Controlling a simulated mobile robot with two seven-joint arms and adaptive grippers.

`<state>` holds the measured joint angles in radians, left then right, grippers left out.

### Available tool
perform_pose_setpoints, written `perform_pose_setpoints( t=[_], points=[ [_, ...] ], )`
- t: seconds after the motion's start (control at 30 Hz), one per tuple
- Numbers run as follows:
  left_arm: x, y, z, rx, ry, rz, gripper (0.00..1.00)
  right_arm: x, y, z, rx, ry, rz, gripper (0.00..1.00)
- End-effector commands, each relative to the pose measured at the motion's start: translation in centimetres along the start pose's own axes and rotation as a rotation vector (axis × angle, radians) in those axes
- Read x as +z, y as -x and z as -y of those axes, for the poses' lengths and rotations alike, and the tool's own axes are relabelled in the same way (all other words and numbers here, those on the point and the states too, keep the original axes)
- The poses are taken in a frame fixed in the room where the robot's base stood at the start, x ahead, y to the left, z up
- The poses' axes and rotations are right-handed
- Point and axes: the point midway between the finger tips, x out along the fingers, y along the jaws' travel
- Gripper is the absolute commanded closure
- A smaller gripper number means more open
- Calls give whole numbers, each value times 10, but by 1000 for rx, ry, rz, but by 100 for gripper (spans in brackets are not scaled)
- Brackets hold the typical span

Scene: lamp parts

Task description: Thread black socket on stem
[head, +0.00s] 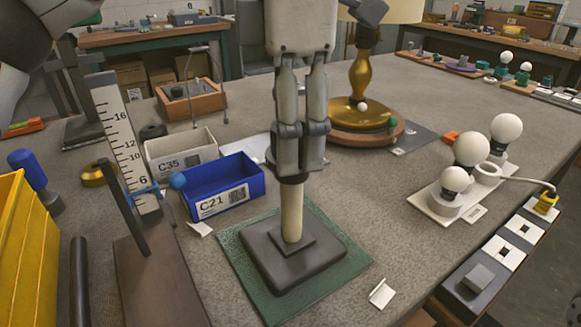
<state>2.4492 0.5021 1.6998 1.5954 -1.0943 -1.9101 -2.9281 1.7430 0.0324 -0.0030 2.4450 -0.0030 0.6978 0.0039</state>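A pale wooden stem (292,216) stands upright on a dark square base (295,256), which rests on a green mat (240,265). My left gripper (291,170) points straight down above the stem, its fingers close together. A black socket (292,179) shows as a dark rim between and just below the fingertips, at the top of the stem. The fingers appear shut on it and hide most of it. The socket appears to touch the stem top; how far it is threaded cannot be seen. My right gripper cannot be made out.
A blue bin (220,187) marked C21 and a grey bin (180,150) marked C35 stand left of the stem. A ruler stand (125,140) is further left. A brass lamp (362,80) stands behind. White bulbs (470,149) stand at right. The bench right of the mat is mostly clear.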

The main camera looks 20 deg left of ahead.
Motion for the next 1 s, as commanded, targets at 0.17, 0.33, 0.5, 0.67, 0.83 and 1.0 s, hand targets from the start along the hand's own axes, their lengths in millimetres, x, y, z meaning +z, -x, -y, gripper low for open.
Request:
perform_pose_setpoints(
  t=[0.17,0.33,0.5,0.67,0.83,1.0],
  points=[
    [-1,6,1,6,89,5,52,-5,15,0,-1,0,-33,60],
    [-1,6,1,7,172,6,52,-9,25,0,-2,0,-59,60],
    [-1,6,1,7,254,6,52,-13,35,1,-3,0,-85,60],
    [-1,6,2,7,332,7,52,-17,45,1,-4,0,-110,60],
    [0,7,1,7,415,10,52,-22,55,1,-5,0,-138,60],
    [0,5,1,4,482,9,52,-25,62,1,-5,0,-158,60]
  ],
)
